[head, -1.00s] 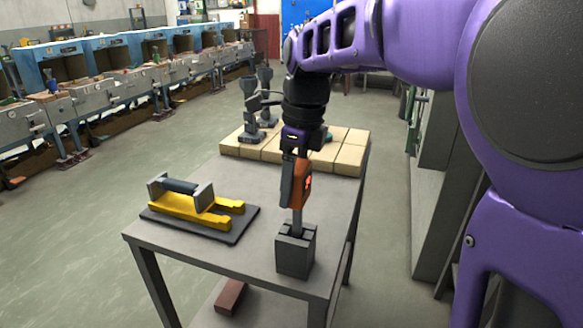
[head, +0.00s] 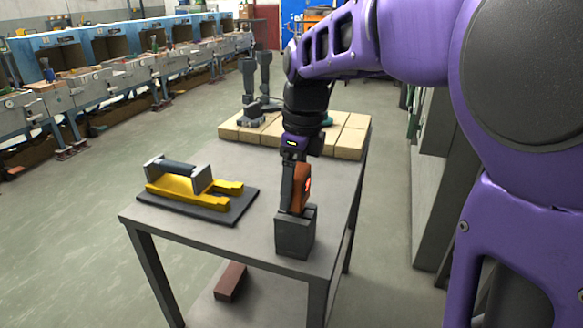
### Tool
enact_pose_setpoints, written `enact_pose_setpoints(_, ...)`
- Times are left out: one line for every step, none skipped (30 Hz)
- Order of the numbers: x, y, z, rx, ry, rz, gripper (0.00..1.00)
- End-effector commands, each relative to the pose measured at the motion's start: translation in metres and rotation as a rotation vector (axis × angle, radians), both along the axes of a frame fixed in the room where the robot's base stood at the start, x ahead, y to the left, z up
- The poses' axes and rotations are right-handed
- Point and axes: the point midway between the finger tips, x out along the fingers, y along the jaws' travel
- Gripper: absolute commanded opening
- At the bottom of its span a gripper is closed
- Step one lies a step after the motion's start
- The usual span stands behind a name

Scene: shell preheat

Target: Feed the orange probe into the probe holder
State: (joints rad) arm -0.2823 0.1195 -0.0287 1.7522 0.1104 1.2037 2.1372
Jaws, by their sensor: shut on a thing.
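The orange probe (head: 301,188) is upright in my gripper (head: 294,182), which is shut on it. The probe holder (head: 293,238) is a dark grey block with an open top, standing near the front right corner of the grey table. The probe's lower end is down inside the holder's top, and its metal shaft no longer shows. The orange body sits at the holder's upper edge. I cannot tell whether it rests on the bottom.
The table's middle (head: 265,180) is clear. A grey cabinet stands right.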

Motion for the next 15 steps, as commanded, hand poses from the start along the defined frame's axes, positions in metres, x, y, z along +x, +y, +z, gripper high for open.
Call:
enact_pose_setpoints(0.0001, 0.0, -0.0021, 0.001, 0.0, 0.0, 0.13)
enact_pose_setpoints(0.0001, 0.0001, -0.0025, 0.001, -0.001, 0.0, 0.13)
enact_pose_setpoints(0.0002, 0.0001, -0.0029, 0.001, -0.001, 0.0, 0.13)
enact_pose_setpoints(0.0002, 0.0001, -0.003, 0.001, -0.001, 0.0, 0.13)
enact_pose_setpoints(0.0002, 0.0001, -0.0031, 0.001, -0.001, 0.0, 0.13)
enact_pose_setpoints(0.0002, 0.0001, -0.0031, 0.001, -0.001, 0.0, 0.13)
enact_pose_setpoints(0.0002, 0.0001, -0.003, 0.001, -0.001, 0.0, 0.13)
enact_pose_setpoints(0.0002, 0.0001, -0.0029, 0.001, -0.001, 0.0, 0.13)
enact_pose_setpoints(0.0002, 0.0001, -0.0029, 0.001, -0.001, 0.0, 0.13)
enact_pose_setpoints(0.0002, 0.0001, -0.0029, 0.001, -0.001, 0.0, 0.13)
enact_pose_setpoints(0.0002, 0.0001, -0.0029, 0.001, -0.001, 0.0, 0.13)
enact_pose_setpoints(0.0002, 0.0001, -0.0028, 0.001, -0.001, 0.0, 0.83)
enact_pose_setpoints(0.0002, 0.0001, -0.0028, 0.001, -0.001, 0.0, 0.88)
enact_pose_setpoints(0.0002, 0.0001, -0.0028, 0.001, -0.001, 0.0, 0.93)
enact_pose_setpoints(0.0002, 0.0001, -0.0028, 0.001, -0.001, 0.0, 1.0)
